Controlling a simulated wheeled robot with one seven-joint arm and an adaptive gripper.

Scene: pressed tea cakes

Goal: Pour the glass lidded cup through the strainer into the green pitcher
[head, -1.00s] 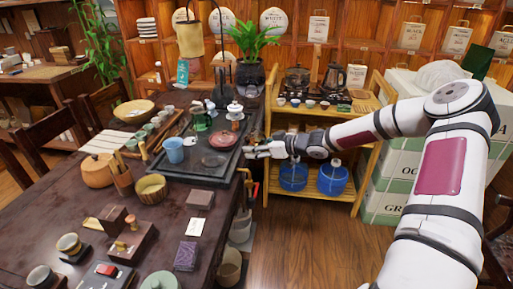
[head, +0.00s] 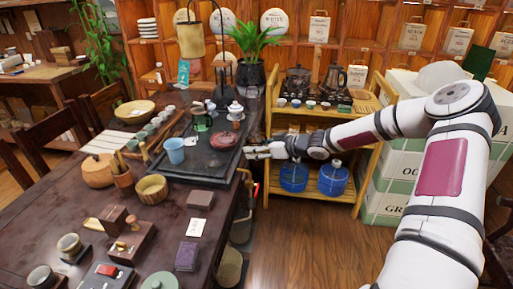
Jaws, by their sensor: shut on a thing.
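My gripper (head: 254,153) is over the right edge of the black tea tray (head: 207,172), right of a dark red round piece (head: 226,140). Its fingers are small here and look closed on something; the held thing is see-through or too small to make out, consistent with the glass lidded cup. The green pitcher (head: 202,122) stands at the tray's back, apart from my gripper and to its left. I cannot make out the strainer. A white lidded cup (head: 235,112) stands right of the pitcher.
A light blue cup (head: 174,151) stands on the tray's left part. A potted plant (head: 251,78) stands behind the tray. A wooden shelf cart (head: 325,128) with kettles and blue containers is right of the table, under my arm. Wooden boxes and cups fill the table's near part.

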